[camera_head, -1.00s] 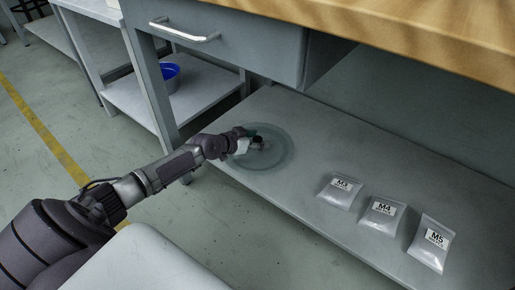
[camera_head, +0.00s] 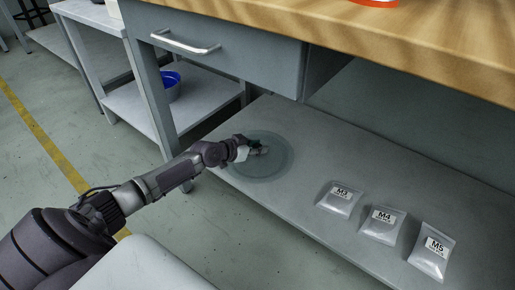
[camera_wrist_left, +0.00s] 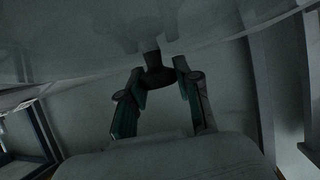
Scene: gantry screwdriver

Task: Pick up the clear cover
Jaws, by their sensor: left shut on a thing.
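The clear cover (camera_head: 279,163) is a round, see-through disc at the left part of the grey lower shelf. I cannot tell whether it rests on the shelf or is slightly raised. My left gripper (camera_head: 257,149) reaches in from the left over the disc's middle and is shut on its small dark knob. In the left wrist view the two fingers (camera_wrist_left: 158,70) close around the dark knob, and the clear cover (camera_wrist_left: 90,62) spreads as a pale sheet across the top. My right gripper is not in view.
Bags marked M3 (camera_head: 339,200), M4 (camera_head: 382,225) and M5 (camera_head: 432,253) lie right on the lower shelf (camera_head: 300,125). The drawer (camera_head: 225,50) and wooden top (camera_head: 440,40) hang above. A table leg (camera_head: 157,95) stands left of the cover. A blue-lined bowl (camera_head: 172,85) sits beyond.

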